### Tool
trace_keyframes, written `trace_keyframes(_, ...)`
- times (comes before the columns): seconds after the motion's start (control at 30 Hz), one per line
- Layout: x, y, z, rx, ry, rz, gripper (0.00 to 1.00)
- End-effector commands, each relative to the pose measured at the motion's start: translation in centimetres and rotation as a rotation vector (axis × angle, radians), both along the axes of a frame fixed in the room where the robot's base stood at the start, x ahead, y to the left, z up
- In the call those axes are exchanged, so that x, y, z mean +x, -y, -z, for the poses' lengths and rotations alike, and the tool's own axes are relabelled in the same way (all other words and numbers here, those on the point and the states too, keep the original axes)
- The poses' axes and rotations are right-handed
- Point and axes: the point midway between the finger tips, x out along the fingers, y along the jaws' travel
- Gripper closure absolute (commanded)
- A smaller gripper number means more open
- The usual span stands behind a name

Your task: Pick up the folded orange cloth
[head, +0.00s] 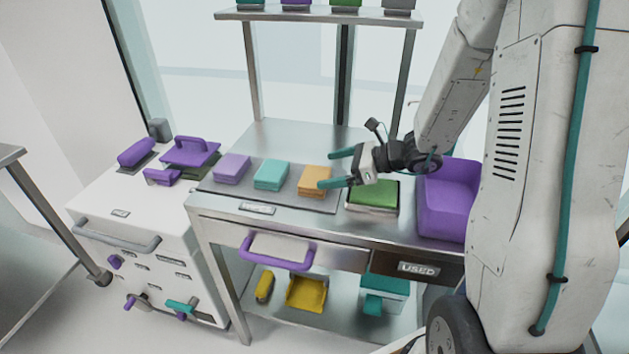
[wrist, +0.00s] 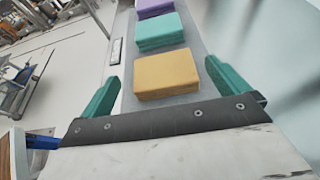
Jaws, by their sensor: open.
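The folded orange cloth (head: 313,180) lies on a grey mat on the steel table, at the right end of a row of folded cloths. In the wrist view the orange cloth (wrist: 166,74) lies ahead of my gripper, between the lines of its two teal fingers. My gripper (head: 335,169) is open and empty, just right of and above the cloth in the head view. In the wrist view the fingers (wrist: 160,82) stand wide apart, one at each side of the cloth. I see no contact with it.
A teal cloth (head: 271,175) and a purple cloth (head: 231,168) lie left of it on the mat (head: 290,198). A green cloth (head: 374,193) in a tray and a purple bin (head: 449,200) stand to the right. A shelf (head: 320,17) stands above the back. The table's rear left is clear.

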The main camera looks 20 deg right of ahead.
Motion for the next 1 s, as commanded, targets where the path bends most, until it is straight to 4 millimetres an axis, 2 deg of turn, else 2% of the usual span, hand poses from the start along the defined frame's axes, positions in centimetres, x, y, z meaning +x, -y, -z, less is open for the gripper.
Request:
trace_keyframes(0.1,0.9,-1.4,0.8,-0.001,0.000,-0.004,0.00)
trace_keyframes(0.33,1.8,-2.6,1.6,0.000,-0.002,-0.003,0.00)
trace_keyframes(0.6,3.8,-5.2,3.7,-0.002,0.000,-0.006,0.00)
trace_keyframes(0.9,4.2,-5.6,3.9,-0.002,0.001,-0.002,0.00)
trace_keyframes(0.93,4.2,-5.6,3.9,-0.002,0.001,-0.002,0.03)
trace_keyframes(1.0,4.2,-5.6,3.9,-0.002,0.001,-0.002,0.22)
